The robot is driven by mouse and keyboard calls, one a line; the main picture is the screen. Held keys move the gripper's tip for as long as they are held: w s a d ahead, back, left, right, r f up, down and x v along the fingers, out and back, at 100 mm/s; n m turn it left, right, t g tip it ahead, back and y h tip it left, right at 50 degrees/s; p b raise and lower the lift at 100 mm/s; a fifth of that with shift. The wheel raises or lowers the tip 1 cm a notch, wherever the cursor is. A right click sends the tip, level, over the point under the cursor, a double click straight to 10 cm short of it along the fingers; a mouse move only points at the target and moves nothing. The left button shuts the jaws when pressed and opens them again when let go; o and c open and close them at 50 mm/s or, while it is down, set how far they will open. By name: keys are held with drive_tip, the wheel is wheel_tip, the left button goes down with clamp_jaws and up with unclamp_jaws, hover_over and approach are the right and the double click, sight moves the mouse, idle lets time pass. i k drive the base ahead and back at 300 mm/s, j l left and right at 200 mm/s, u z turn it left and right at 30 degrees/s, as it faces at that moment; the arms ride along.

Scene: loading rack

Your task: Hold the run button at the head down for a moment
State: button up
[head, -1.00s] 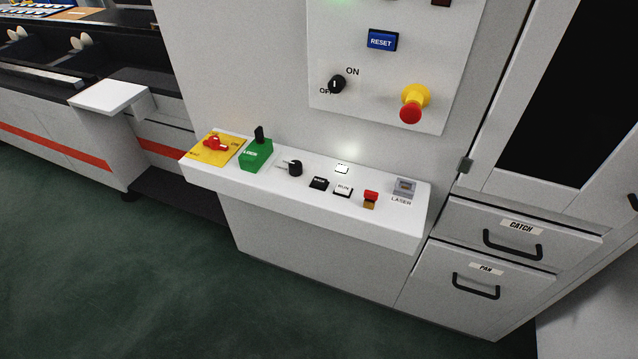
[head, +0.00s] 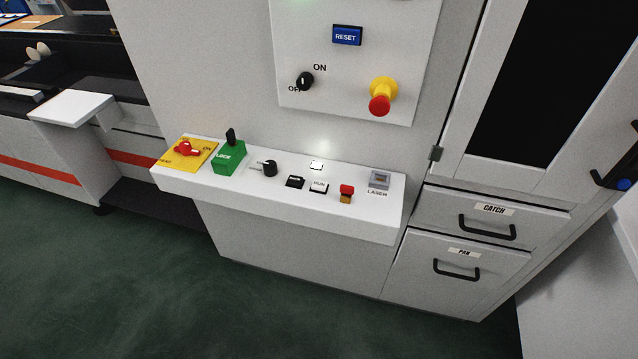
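The run button (head: 319,187) is a small white square key marked RUN on the white ledge-like head panel (head: 215,187). A black key (head: 295,182) sits just left of it, and a red and yellow part (head: 346,194) sits just right of it. Nothing covers the run button. I cannot tell from here whether it is up or pressed. My gripper is not in view.
The ledge also holds a green LOCK block (head: 229,157), a black knob (head: 269,168) and a grey LASER part (head: 379,179). A red emergency button (head: 380,105) juts from the panel above. Green floor (head: 130,290) in front is clear.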

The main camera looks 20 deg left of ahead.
sight(320, 185)
drive_tip(key=i+j+u, duration=0.35)
drive_tip(key=j, duration=0.15)
drive_tip(key=i+j+u, duration=0.75)
drive_tip(key=k+j, duration=0.05)
drive_tip(key=j, duration=0.05)
